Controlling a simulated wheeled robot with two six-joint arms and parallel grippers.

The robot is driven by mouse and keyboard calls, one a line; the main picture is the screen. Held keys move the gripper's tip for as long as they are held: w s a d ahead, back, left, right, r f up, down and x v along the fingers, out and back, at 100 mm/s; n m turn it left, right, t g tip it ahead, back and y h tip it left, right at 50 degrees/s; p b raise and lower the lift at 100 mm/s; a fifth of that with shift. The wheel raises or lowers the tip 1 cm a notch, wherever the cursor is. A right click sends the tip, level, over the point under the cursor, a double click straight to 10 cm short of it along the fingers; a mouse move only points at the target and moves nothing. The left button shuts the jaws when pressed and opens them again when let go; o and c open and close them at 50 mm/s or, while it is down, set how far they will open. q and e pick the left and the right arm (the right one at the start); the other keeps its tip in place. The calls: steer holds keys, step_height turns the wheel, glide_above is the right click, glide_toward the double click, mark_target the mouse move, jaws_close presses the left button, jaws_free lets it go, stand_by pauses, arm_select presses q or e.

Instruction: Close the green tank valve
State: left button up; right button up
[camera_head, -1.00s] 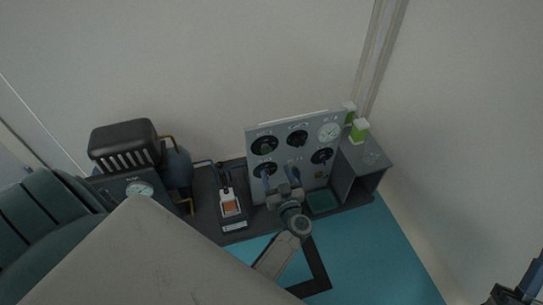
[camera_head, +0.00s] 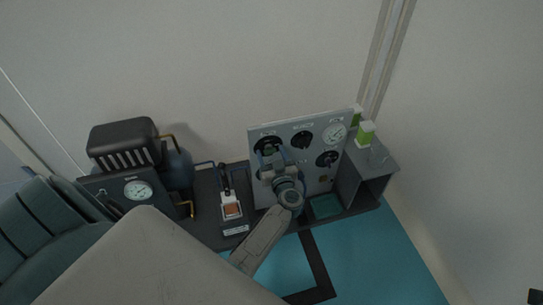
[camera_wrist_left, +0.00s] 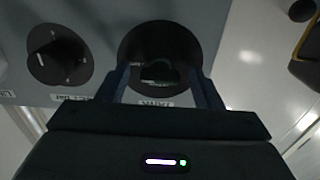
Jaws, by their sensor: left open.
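The grey control panel (camera_head: 312,170) stands upright on the bench and carries several black round dials. The upper left dial (camera_head: 262,142) shows a faint green tint at its middle, partly hidden by my left gripper (camera_head: 275,153). In the left wrist view, this dark dial (camera_wrist_left: 155,42) has a dim greenish handle (camera_wrist_left: 160,71) at its middle. My left gripper's open fingers (camera_wrist_left: 161,85) are on either side of the handle; I cannot tell whether they touch it. The dial's label is partly legible and upside down. Only a dark sliver, perhaps my right gripper, shows at the lower right edge.
Another black knob (camera_wrist_left: 60,55) sits beside the dial on the panel. A gauge (camera_head: 334,133) is at the panel's upper right. A grey box shelf (camera_head: 378,165) with green-and-white containers (camera_head: 366,133) stands at right. A black machine (camera_head: 123,138) is at left.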

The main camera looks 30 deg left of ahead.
arm_select(q)
steer(key=shift+c, duration=0.2)
steer(key=c, duration=1)
steer(key=shift+o, duration=0.2)
